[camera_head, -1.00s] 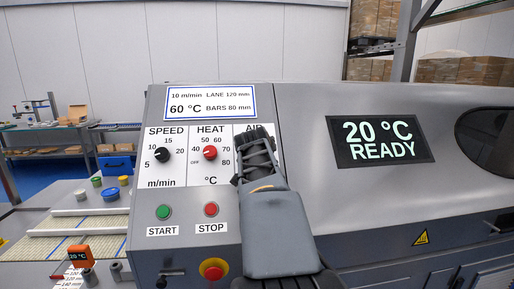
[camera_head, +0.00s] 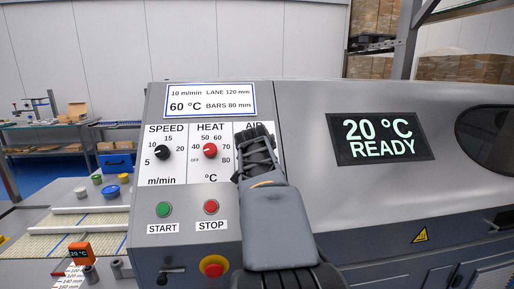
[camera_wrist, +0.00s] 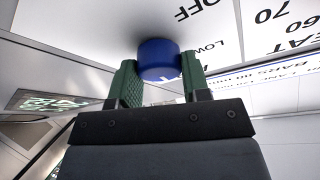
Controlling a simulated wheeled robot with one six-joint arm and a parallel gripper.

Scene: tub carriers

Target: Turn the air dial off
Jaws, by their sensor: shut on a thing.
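The air dial is a blue round knob (camera_wrist: 158,56) on the white panel, in the wrist view. The two green fingers of my gripper (camera_wrist: 160,80) stand on either side of it and are shut on it. The word OFF and part of the word LOW show on the panel near the dial, upside down. In the head view my gripper (camera_head: 256,150) and wrist cover the air dial; only the start of the AIR label shows above.
Left of my arm are the black speed dial (camera_head: 162,153), the red heat dial (camera_head: 210,150), the green start button (camera_head: 163,209), the red stop button (camera_head: 211,206) and a red emergency knob (camera_head: 213,267) on yellow. The display (camera_head: 380,137) reads 20 °C READY.

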